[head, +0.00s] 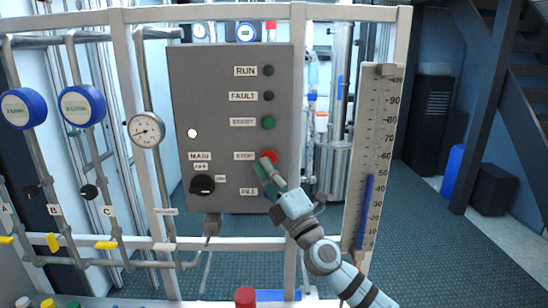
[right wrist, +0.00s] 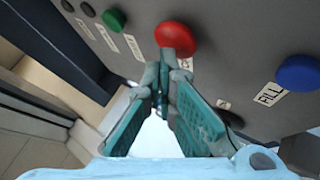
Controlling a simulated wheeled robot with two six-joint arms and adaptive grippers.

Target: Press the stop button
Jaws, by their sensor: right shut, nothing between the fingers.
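The red stop button (head: 271,154) is on the grey control panel (head: 220,95), beside its STOP label. It also shows large at the top of the right wrist view (right wrist: 176,36). My right gripper (head: 264,163) is shut and empty, with its fingertips at the lower edge of the button. In the right wrist view the fingertips (right wrist: 166,68) overlap the bottom of the red button. I cannot tell whether they touch it or whether it is pushed in. My left gripper is not in view.
The green start button (head: 268,122) is above the stop button. A blue button (right wrist: 299,73) by the FILL label is below it. A black main switch (head: 202,185) is at the panel's lower left. A level gauge (head: 375,150) stands right of the panel, near my right arm.

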